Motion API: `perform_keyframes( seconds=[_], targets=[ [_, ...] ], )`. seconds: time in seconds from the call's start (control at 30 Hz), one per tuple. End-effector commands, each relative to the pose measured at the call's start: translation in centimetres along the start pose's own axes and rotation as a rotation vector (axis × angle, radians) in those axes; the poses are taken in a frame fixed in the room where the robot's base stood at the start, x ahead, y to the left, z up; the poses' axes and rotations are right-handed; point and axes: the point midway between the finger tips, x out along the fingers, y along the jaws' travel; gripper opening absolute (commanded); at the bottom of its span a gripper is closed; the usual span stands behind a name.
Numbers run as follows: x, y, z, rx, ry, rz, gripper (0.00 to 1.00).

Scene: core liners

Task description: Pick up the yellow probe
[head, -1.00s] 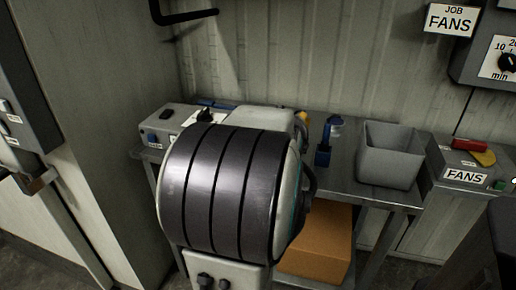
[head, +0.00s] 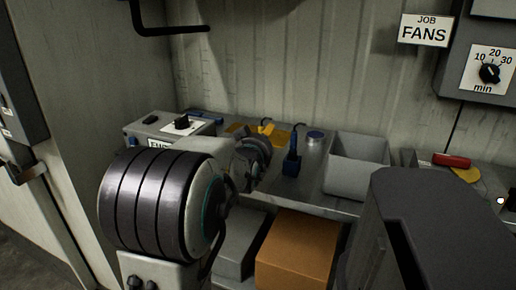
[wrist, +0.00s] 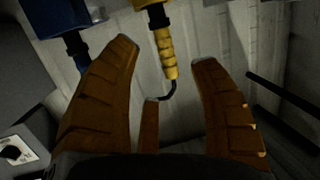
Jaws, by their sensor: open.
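The yellow probe (wrist: 168,55) is in the middle of the wrist view, with a ribbed handle, a dark collar and a curved black cable at its end. It also shows small at the back of the bench in the head view (head: 266,127). My gripper (wrist: 165,54) is open, its orange fingers on either side of the probe handle with gaps to both. I cannot tell how deep the handle sits between them. A blue probe (wrist: 77,45) is left of my left finger in the wrist view and stands on the bench in the head view (head: 292,160).
A grey bin (head: 357,168) stands right of the probes, with a blue-topped canister (head: 314,142) between. A grey control box (head: 165,131) is at the left. A cardboard box (head: 297,251) lies below the bench. A large dark shape covers the lower right.

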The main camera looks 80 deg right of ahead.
Motion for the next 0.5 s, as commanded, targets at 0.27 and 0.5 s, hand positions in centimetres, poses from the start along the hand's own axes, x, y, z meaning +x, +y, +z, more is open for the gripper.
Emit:
perform_keyframes(
  seconds=[0.27, 0.5],
  targets=[
    [2.8, -0.3, 0.5, 0.000, -0.003, -0.005, 0.56],
    [5.0, -0.3, 0.4, 0.000, -0.002, -0.006, 0.56]
  ],
)
